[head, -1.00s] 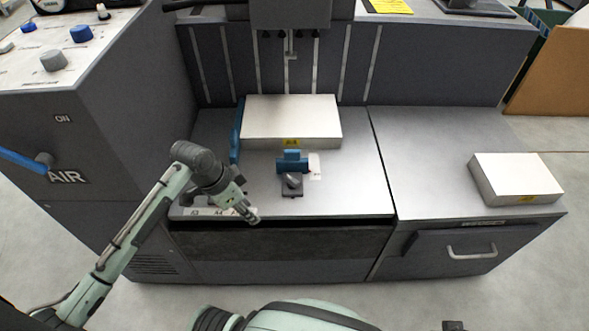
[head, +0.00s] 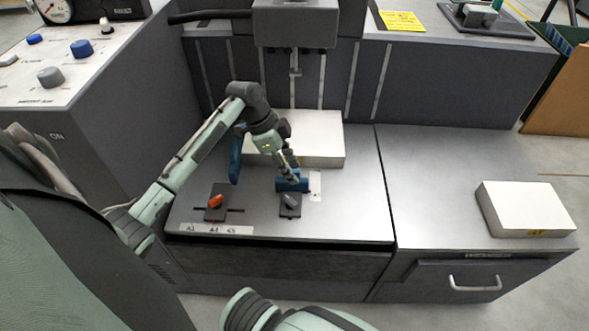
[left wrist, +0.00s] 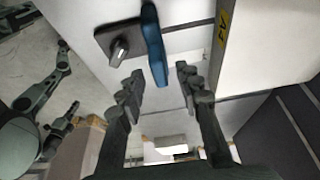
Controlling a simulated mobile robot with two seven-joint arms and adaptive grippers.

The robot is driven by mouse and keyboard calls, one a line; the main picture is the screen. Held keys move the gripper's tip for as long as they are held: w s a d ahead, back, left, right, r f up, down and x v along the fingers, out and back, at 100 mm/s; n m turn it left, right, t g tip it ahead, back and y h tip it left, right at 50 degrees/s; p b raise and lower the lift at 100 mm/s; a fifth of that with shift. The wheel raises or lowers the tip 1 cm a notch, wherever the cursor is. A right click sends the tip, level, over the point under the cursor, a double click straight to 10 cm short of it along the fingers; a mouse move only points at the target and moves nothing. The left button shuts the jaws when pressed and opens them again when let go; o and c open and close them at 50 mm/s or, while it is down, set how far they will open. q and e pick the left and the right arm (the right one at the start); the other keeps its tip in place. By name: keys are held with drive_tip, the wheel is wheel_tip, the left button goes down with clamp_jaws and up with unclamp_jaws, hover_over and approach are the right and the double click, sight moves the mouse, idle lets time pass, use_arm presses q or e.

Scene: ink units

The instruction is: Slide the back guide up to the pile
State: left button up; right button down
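The back guide (head: 298,187) is a small blue block on a dark clamp base with a grey lever, on the metal table in front of the pile. The pile (head: 325,140) is a white stack with a yellow A4 label, which shows in the left wrist view (left wrist: 265,50). A gap lies between guide and pile there. My left gripper (head: 293,178) is down at the back guide. In the left wrist view its fingers (left wrist: 160,82) are open, with the guide's blue end (left wrist: 155,45) between the tips. At that view's left edge, part of my other arm shows small; its fingers are unclear.
A tall blue side guide (head: 236,155) stands left of the pile. A second white stack (head: 525,208) lies on the right table. A grey machine head (head: 295,22) hangs above the pile.

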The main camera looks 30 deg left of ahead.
use_arm(q)
drive_tip(key=shift+w+d+f, duration=0.15)
drive_tip(key=shift+d+f, duration=0.05)
drive_tip(key=shift+f, duration=0.4)
clamp_jaws()
